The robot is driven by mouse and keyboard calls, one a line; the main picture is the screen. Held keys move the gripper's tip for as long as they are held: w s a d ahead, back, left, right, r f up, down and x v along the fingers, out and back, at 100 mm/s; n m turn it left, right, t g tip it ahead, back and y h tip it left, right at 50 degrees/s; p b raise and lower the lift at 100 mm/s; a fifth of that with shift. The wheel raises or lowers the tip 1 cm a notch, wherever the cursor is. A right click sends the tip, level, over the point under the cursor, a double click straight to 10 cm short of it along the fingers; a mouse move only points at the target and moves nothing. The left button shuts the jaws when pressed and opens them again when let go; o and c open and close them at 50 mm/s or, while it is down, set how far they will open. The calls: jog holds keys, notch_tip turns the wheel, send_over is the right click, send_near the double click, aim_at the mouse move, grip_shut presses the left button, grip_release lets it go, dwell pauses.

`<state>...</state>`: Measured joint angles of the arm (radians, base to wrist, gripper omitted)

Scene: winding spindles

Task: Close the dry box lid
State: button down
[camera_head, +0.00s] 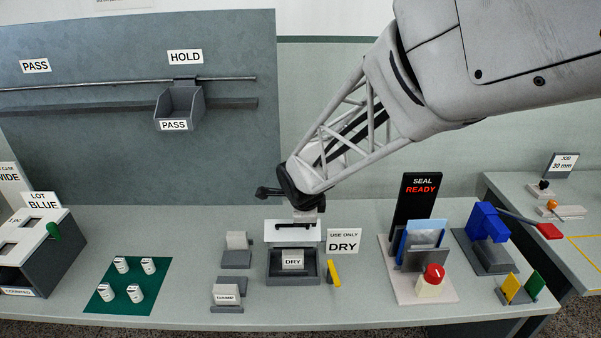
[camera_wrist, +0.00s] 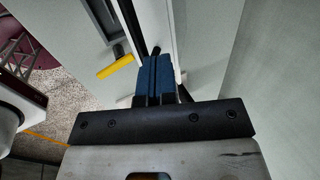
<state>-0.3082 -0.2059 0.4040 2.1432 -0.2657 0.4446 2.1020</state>
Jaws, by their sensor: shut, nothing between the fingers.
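The dry box is a dark grey open box (camera_head: 293,281) in the middle of the table in the head view, with a block labelled DRY inside it. Its white lid (camera_head: 274,233) stands raised at the back of the box, so the box is open. My gripper (camera_head: 304,216) is at the lid's upper edge; whether it touches the lid I cannot tell. In the wrist view its blue fingers (camera_wrist: 153,70) are pressed together with nothing between them. A corner of the grey box (camera_wrist: 104,18) shows there, beyond the fingers.
A yellow bar (camera_head: 334,274) lies right of the box, before the "USE ONLY DRY" sign (camera_head: 343,241). Small blocks on stands (camera_head: 237,241) are to the left. The seal station with a red button (camera_head: 434,274) stands to the right.

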jog(key=shift+s+f, duration=1.9)
jog(key=shift+f, duration=0.2)
jog(key=shift+s+f, duration=1.85)
jog(key=shift+f, duration=0.25)
jog(key=shift+s+f, duration=1.9)
jog(key=shift+f, duration=0.2)
jog(key=shift+s, duration=0.2)
jog(key=s+r, duration=0.1)
jog(key=s, duration=0.8)
jog(key=shift+s+r, duration=0.2)
jog(key=shift+r, duration=0.1)
